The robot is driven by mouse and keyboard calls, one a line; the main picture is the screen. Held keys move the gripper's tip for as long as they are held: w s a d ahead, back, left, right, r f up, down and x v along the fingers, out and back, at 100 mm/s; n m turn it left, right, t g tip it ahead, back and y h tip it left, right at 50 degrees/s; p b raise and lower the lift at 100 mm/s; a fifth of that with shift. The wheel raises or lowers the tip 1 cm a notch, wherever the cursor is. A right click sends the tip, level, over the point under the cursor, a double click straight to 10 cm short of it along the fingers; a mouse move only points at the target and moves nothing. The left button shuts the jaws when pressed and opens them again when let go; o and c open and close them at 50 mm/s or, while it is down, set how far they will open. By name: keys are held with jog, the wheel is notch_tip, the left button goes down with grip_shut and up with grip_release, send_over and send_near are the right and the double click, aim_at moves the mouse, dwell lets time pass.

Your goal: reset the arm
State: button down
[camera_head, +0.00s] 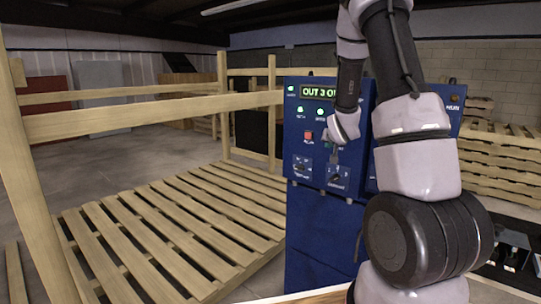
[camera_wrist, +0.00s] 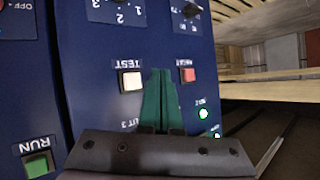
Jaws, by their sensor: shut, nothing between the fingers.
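My gripper (camera_wrist: 160,72) is shut and empty, its two green fingers together in front of the blue control panel (camera_wrist: 95,75). The fingertips are between a pale button marked TEST (camera_wrist: 131,80) and a red button with a small label (camera_wrist: 188,75). I cannot tell whether they touch the panel. In the head view my gripper (camera_head: 333,156) is small and partly hidden by my wrist, in front of the blue cabinet (camera_head: 315,235). The red button (camera_head: 309,135) shows left of it there. My arm covers part of the cabinet's right side.
A green RUN button (camera_wrist: 37,165), lit green lamps (camera_wrist: 203,114) and dark knobs (camera_wrist: 192,8) are on the panel. A lit display (camera_head: 319,92) begins OUT 3. A slatted wooden pallet (camera_head: 170,235) and wooden rails (camera_head: 150,115) stand left. Stacked pallets (camera_head: 500,160) are at right.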

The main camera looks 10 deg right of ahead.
jog(key=s+a+r+g+y, duration=0.1)
jog(key=s+a+r, duration=0.3)
jog(key=s+r, duration=0.3)
jog(key=s+a+r+g+y, duration=0.1)
jog(key=s+a+r, duration=0.3)
jog(key=s+r, duration=0.3)
jog(key=s+a+r+g+y, duration=0.1)
jog(key=s+a, duration=0.3)
jog(key=s, duration=0.6)
jog(key=s+a+r+n+g+y, duration=0.1)
jog(key=s+a, duration=0.4)
jog(key=s, duration=0.6)
notch_tip(320, 180, up, 2)
jog(key=shift+r+n+g+y, duration=0.1)
jog(key=shift+n+g+y, duration=0.2)
jog(key=shift+y, duration=0.2)
